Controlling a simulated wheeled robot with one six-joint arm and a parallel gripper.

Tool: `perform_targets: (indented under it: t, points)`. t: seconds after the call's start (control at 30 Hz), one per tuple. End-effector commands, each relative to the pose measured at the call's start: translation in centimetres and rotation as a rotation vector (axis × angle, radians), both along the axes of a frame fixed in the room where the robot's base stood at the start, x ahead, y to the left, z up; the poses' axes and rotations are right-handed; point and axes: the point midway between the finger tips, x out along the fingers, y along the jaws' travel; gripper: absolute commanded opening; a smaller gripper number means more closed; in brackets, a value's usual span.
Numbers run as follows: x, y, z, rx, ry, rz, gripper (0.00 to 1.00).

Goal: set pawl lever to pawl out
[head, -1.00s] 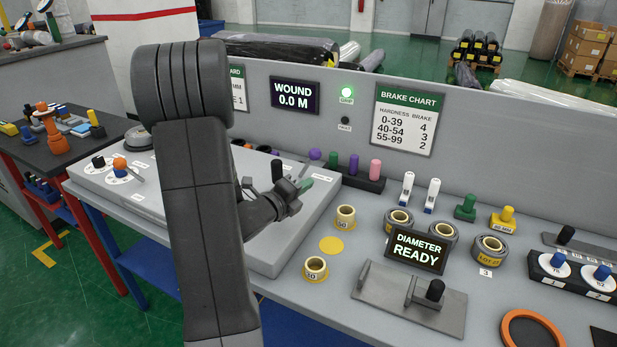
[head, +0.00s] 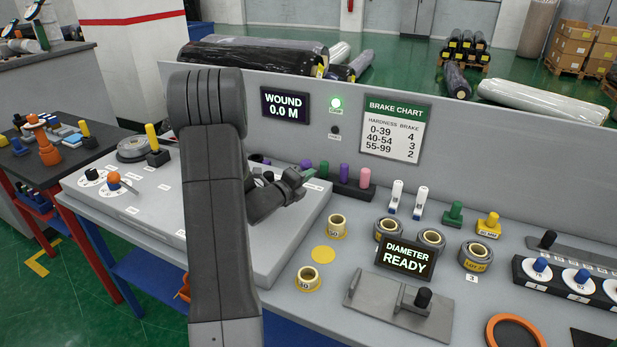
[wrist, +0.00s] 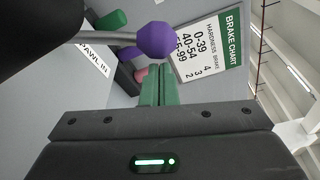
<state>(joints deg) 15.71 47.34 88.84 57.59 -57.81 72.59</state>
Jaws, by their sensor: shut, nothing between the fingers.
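The pawl lever shows in the wrist view as a metal rod with a faceted purple knob (wrist: 155,40) at its end. A "PAWL IN" label (wrist: 93,60) is on the grey panel beside it. My gripper (wrist: 152,75) has its green fingers together and empty, just below the knob in the picture; I cannot tell whether they touch it. In the head view my gripper (head: 303,174) is over the right part of the raised grey panel (head: 285,235), with a purple knob (head: 306,163) close behind it. My arm hides part of the panel.
A rack of coloured pegs (head: 364,178) stands just behind my gripper, before the low wall with the brake chart (head: 394,129). A yellow-topped lever (head: 152,138) stands on the panel's left. Tape rolls and the "Diameter ready" display (head: 405,259) are on the bench at right.

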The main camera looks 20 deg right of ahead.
Motion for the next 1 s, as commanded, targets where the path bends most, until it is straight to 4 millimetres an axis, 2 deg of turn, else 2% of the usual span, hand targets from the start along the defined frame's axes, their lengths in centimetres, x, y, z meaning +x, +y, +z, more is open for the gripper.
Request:
perform_targets:
  t: [0.27,0.7,1.0]
  points:
    - [0.3,0.3,0.1,-0.021,0.023,0.001,0.00]
    - [2.9,2.5,1.9,-0.219,0.254,0.002,0.00]
    - [3.4,2.9,2.4,-0.260,0.306,0.000,0.00]
